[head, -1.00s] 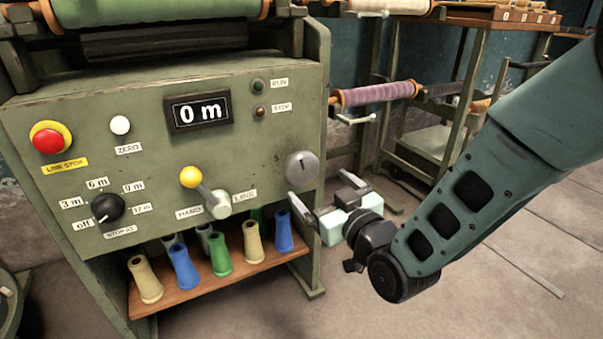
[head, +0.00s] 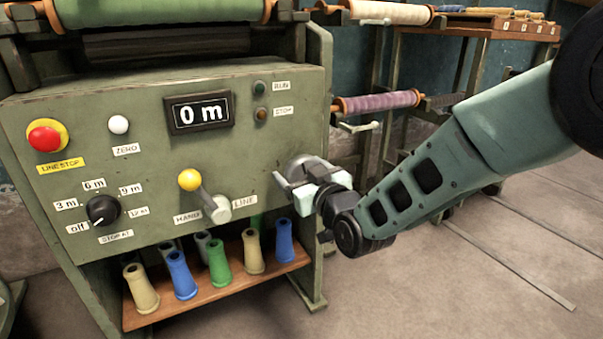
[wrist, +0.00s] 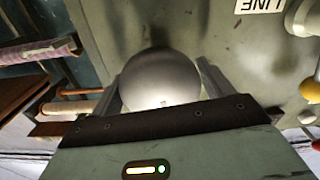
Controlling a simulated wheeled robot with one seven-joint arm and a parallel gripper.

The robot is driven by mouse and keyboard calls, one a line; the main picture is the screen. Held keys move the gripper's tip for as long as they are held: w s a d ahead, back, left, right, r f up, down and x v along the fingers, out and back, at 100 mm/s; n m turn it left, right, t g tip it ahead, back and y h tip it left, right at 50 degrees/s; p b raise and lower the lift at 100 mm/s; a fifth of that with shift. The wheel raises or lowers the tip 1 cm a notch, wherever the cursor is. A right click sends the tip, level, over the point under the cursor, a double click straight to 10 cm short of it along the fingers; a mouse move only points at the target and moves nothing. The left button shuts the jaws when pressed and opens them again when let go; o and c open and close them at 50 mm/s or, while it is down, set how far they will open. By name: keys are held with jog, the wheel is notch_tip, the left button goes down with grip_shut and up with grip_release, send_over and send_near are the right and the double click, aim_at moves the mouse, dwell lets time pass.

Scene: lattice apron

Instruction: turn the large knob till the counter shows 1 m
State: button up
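The large knob (head: 295,160) is a round grey metal knob low on the right of the green panel. In the head view my gripper (head: 300,178) is in front of it and hides most of it. In the wrist view the knob (wrist: 160,78) sits between my two spread fingers (wrist: 162,92), one on each side. The gripper looks open; I cannot tell whether either finger touches the knob. The knob's pointer mark is hidden. The counter (head: 198,113) reads 0 m.
Left of the knob is the yellow-tipped HAND/LINE lever (head: 205,197). Further left are the STOP AT dial (head: 103,210), the white ZERO button (head: 118,125) and the red LINE STOP button (head: 46,136). Cones stand on a shelf (head: 200,292) below. Floor at right is open.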

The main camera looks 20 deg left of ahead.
jog(key=c, duration=0.5)
jog(key=shift+m, duration=0.4)
jog(key=m+p, duration=0.1)
jog(key=m, duration=0.1)
jog(key=shift+m, duration=0.3)
jog(key=m, duration=0.3)
jog(key=shift+d+m+p, duration=0.1)
jog(key=shift+m+p, duration=0.2)
jog(key=shift+p, duration=0.05)
jog(key=m, duration=0.3)
jog(key=shift+m+p, duration=0.3)
jog(key=shift+m, duration=0.1)
jog(key=shift+m+p, duration=0.35)
jog(key=shift+m, duration=1.65)
